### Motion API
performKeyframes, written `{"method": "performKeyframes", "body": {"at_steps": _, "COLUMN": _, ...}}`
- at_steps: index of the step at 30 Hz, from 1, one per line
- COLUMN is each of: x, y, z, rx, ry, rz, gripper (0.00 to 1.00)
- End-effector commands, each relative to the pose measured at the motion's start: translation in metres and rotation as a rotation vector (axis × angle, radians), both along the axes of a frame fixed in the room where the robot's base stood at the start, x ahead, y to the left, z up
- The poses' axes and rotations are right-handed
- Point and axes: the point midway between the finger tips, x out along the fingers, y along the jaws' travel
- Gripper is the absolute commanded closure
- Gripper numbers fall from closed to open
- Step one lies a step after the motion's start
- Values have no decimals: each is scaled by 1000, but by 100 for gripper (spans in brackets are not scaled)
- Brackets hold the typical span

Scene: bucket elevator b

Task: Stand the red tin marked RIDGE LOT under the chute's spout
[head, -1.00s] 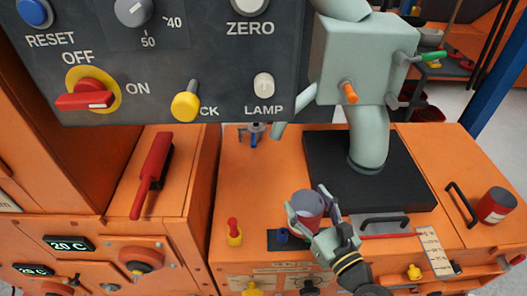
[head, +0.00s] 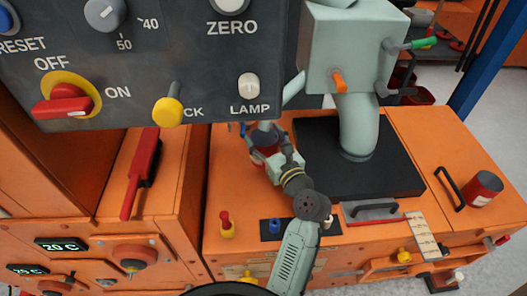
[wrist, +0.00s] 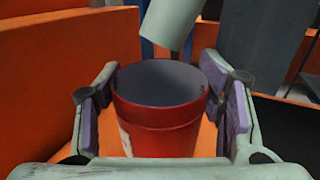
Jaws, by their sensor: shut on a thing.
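A red open-topped tin (wrist: 160,125) with a grey inside is between my fingers; the edge of a pale label shows on its left, but I cannot read its mark. My gripper (head: 268,160) is shut on it and partly hides the tin (head: 264,140) in the head view. The chute's pale green spout (head: 294,90) slants down to the left from the box. In the wrist view the spout's end (wrist: 170,25) hangs just above the tin's far rim. The tin looks upright. I cannot tell whether its base touches the orange deck (head: 232,185).
Another red tin with a pale label (head: 483,188) stands at the right beside a black handle (head: 449,188). A black plate (head: 395,165) bears the chute's column. A red lever (head: 140,175) and a yellow-based red knob (head: 226,224) are at the left. The front strip holds small parts.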

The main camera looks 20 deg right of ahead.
Motion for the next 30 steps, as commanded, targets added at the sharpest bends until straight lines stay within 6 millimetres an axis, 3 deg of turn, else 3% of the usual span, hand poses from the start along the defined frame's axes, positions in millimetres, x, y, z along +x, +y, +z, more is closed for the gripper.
{"method": "performKeyframes", "body": {"at_steps": 1, "x": 10, "y": 2, "z": 2, "rx": 0, "ry": -1, "rz": 4, "gripper": 80}}
{"method": "performKeyframes", "body": {"at_steps": 3, "x": 6, "y": 1, "z": -18, "rx": 4, "ry": 4, "rz": -1, "gripper": 80}}
{"method": "performKeyframes", "body": {"at_steps": 17, "x": 6, "y": 0, "z": -67, "rx": 2, "ry": 2, "rz": 0, "gripper": 80}}
{"method": "performKeyframes", "body": {"at_steps": 29, "x": 6, "y": 1, "z": -72, "rx": 0, "ry": 0, "rz": 0, "gripper": 80}}
{"method": "performKeyframes", "body": {"at_steps": 30, "x": 5, "y": 1, "z": -73, "rx": 0, "ry": 0, "rz": 0, "gripper": 36}}
